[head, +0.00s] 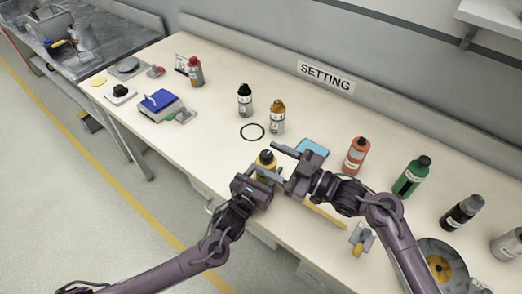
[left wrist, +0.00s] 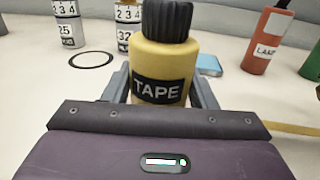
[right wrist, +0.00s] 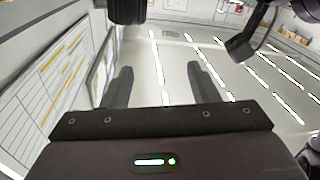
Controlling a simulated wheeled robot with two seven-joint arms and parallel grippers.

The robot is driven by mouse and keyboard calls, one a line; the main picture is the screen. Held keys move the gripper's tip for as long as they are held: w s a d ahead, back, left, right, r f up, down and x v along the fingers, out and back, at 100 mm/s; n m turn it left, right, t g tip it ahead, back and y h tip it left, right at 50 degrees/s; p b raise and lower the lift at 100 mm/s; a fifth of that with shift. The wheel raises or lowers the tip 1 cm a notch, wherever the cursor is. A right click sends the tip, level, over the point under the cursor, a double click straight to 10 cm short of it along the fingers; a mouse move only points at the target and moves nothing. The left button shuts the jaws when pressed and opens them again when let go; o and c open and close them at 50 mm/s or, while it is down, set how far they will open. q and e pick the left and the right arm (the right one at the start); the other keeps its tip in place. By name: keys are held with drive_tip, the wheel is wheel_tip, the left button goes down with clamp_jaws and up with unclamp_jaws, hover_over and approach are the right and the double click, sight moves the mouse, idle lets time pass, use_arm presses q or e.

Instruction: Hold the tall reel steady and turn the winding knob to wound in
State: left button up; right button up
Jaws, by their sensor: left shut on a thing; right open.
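The tall reel is a yellow, bottle-shaped body (left wrist: 178,58) labelled TAPE, with a ribbed black winding knob (left wrist: 167,18) on top.
Grey bottles (head: 245,102) and (head: 277,120) and a black ring (head: 252,132) lie behind the reel. A blue pad (head: 312,148), a red bottle (head: 356,155) and a green bottle (head: 411,177) stand to the right.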

sight(261, 152)
drive_tip(key=d+f+m+t+h, duration=0.2)
drive_tip(key=d+f+m, duration=0.2)
drive_tip(key=d+f, duration=0.15)
drive_tip(key=x, duration=1.1)
drive_tip(key=shift+r, duration=0.3)
drive_tip(key=shift+s+m, duration=0.1)
drive_tip(key=shift+m, duration=0.2)
drive_tip(key=c, duration=1)
